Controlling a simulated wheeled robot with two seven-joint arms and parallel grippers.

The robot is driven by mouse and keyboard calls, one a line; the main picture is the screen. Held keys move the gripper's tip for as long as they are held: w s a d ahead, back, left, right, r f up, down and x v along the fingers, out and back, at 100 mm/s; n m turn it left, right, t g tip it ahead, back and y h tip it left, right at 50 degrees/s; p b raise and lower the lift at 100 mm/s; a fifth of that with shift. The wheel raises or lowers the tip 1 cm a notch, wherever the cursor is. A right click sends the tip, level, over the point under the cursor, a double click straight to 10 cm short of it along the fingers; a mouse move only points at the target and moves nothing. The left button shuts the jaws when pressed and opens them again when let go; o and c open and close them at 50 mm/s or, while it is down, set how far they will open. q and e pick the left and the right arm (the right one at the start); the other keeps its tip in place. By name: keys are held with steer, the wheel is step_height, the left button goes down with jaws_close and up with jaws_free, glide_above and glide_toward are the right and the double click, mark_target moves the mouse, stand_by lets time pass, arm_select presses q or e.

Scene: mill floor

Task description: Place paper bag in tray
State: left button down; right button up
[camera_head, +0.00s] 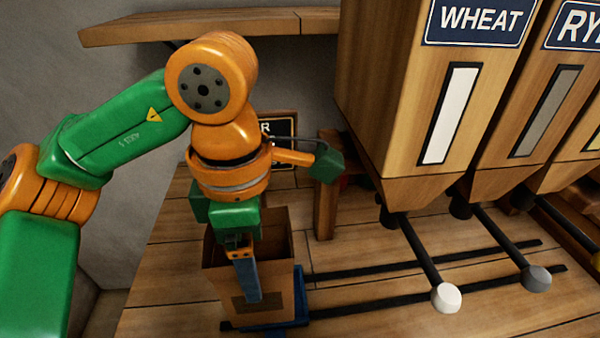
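The paper bag (219,282) is brown, upright and open at the top. It stands in the lower middle of the head view. The blue tray (301,297) shows beside and below the bag's right and front edges. The bag appears to stand on it, but its base is partly hidden. My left gripper (247,280) points down at the bag's near rim. One blue-grey finger lies in front of the near wall. The other finger is hidden, so I cannot tell whether they pinch the wall. My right gripper is not in view.
Two dark rails (390,262) run along the wooden table (170,285) to the right. Wooden hoppers, including the wheat one (400,110), hang over the table's right side with levers (425,255) sticking forward. A wooden shelf (200,25) is on the back wall.

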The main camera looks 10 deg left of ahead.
arm_select(q)
steer(key=w+f+p, duration=0.1)
steer(key=w+f, duration=0.4)
steer(key=f, duration=0.4)
steer(key=shift+w+a+f, duration=0.15)
steer(key=shift+w+f, duration=0.1)
jaws_free()
step_height(320, 180, up, 12)
steer(key=shift+r+p, duration=0.2)
steer(key=shift+p, duration=0.15)
